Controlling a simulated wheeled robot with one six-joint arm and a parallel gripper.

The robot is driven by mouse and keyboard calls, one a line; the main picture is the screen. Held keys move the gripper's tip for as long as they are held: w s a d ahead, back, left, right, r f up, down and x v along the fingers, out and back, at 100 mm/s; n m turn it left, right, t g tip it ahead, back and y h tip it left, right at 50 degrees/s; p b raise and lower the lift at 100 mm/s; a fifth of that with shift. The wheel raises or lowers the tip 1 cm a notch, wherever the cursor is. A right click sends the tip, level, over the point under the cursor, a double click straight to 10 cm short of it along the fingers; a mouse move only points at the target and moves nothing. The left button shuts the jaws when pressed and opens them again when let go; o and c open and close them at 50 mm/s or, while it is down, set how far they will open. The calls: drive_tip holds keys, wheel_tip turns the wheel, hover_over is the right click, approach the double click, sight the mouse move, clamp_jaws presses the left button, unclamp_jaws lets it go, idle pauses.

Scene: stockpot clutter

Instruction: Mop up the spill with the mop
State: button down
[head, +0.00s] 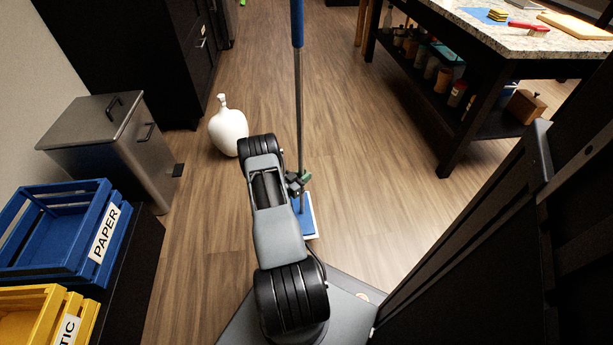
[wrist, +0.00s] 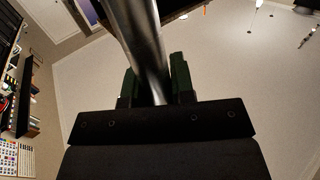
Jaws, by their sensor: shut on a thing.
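The mop (head: 299,105) stands roughly upright in the head view, with a blue grip at the top and a grey metal pole. Its flat blue and white mop head (head: 309,222) is at floor level, partly hidden behind my arm. My gripper (head: 298,182) is shut on the lower part of the pole. In the wrist view the pole (wrist: 140,40) runs up between the green fingers of my gripper (wrist: 155,85). I cannot see a spill on the visible floor; my arm and base hide part of it.
A white vase-like object (head: 228,130) stands on the floor left of my arm. A metal bin (head: 105,145), blue crate (head: 60,235) and yellow crate (head: 45,310) line the left. A stone-topped table (head: 500,35) stands at right. Wooden floor (head: 370,130) between is clear.

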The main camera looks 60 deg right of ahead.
drive_tip(key=shift+m+g, duration=0.3)
drive_tip(key=shift+s+d+f+b, duration=0.1)
drive_tip(key=shift+s+f+b, duration=0.1)
drive_tip(key=shift+f+b, duration=1.1)
drive_tip(key=shift+s+d+f+b, duration=0.15)
drive_tip(key=shift+f+b, duration=0.6)
drive_tip(key=shift+f, duration=0.9)
drive_tip(key=shift+s+f+b, duration=0.1)
drive_tip(key=shift+f+b, duration=0.45)
drive_tip(key=shift+a, duration=0.1)
